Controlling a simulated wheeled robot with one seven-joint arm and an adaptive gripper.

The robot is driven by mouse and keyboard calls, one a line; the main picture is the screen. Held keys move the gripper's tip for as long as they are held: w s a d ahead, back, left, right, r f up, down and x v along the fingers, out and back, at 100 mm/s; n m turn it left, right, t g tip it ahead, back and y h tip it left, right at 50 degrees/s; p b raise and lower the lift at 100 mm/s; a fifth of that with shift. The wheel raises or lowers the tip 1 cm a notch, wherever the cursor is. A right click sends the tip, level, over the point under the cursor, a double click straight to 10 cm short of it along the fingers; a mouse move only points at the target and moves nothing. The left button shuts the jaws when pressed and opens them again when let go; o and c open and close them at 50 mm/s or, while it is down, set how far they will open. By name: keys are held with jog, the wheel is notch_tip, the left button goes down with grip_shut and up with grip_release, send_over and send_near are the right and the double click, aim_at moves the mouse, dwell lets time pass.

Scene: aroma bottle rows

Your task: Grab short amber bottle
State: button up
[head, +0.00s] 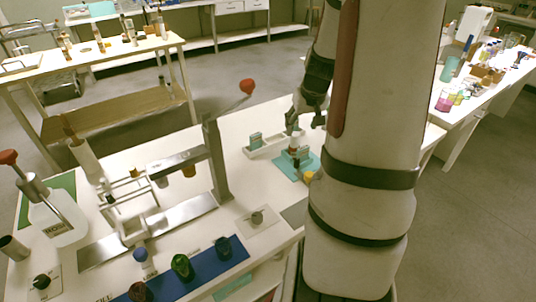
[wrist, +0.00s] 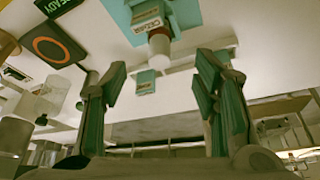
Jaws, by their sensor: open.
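A small bottle with a white cap and a printed label (wrist: 155,28) stands on a teal mat (wrist: 118,12) in the wrist view, beyond my fingertips and between their lines. In the head view, a small brown bottle (head: 298,155) is on the teal mat (head: 284,168); I cannot tell for sure that it is the short amber bottle. My gripper (head: 308,122) is above and behind the mat, partly hidden by my arm. In the wrist view my gripper (wrist: 162,75) has its fingers wide apart, with nothing held between them.
A white tray (head: 262,150) lies beside the mat. A metal press stand (head: 217,160) with a red knob rises to the left. A blue strip (head: 205,270) holds dark jars in front. A side table (head: 480,80) with colored glassware stands at right.

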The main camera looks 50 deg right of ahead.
aim_at(296, 140)
jog(key=x, duration=0.7)
jog(key=shift+a+f+b, duration=0.15)
jog(key=shift+b, duration=0.25)
jog(key=shift+d+x, duration=0.15)
jog(key=shift+x, duration=1.3)
jog(key=shift+d+x, duration=0.1)
jog(key=shift+x, duration=1.35)
jog(key=shift+w, duration=0.2)
grip_shut()
